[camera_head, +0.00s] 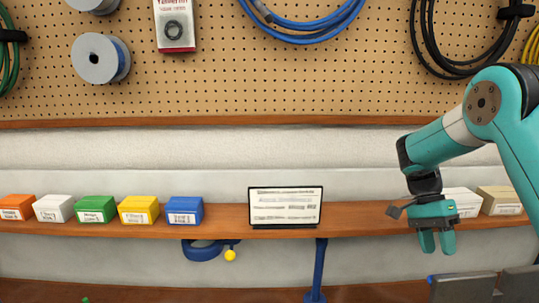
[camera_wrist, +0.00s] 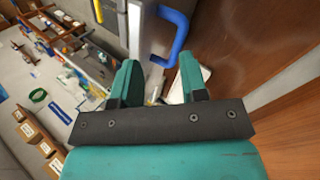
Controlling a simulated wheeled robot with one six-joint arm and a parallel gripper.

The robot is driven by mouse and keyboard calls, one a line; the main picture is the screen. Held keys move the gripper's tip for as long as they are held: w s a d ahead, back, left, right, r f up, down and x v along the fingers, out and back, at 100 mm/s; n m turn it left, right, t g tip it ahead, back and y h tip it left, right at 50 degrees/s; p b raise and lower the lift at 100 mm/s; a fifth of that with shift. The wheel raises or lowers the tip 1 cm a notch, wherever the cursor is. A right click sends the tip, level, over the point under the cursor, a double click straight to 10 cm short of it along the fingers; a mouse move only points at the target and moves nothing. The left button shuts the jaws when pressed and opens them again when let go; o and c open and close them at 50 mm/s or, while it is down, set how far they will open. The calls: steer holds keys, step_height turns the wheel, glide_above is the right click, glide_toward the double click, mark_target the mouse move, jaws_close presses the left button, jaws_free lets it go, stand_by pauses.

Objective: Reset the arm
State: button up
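My gripper (camera_head: 436,241) hangs at the right of the head view, at the end of my teal arm, with its fingers pointing down. It is in front of the shelf's right part. In the wrist view its two teal fingers (camera_wrist: 157,83) stand apart with a gap between them. Nothing is held between them.
A wooden shelf (camera_head: 365,222) carries orange, white, green, yellow (camera_head: 138,209) and blue boxes (camera_head: 185,210), a label sign (camera_head: 285,206), and boxes behind my gripper. A pegboard (camera_head: 270,85) with cables is above. The wrist view shows a blue handle (camera_wrist: 178,40) and cardboard boxes (camera_wrist: 32,132).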

steer(key=s+a+f+n+t+y+b, duration=0.2)
steer(key=s+a+n+t+b, duration=0.1)
steer(key=s+a+n+b, duration=0.5)
steer(key=s+a+f+n+t+y+b, duration=0.3)
steer(key=s+a+n+b, duration=0.5)
steer(key=s+a+n, duration=0.5)
steer(key=s+a+t, duration=0.1)
steer(key=s+a, duration=0.1)
steer(key=a, duration=0.1)
steer(key=shift+s+a, duration=0.15)
steer(key=shift+a, duration=0.2)
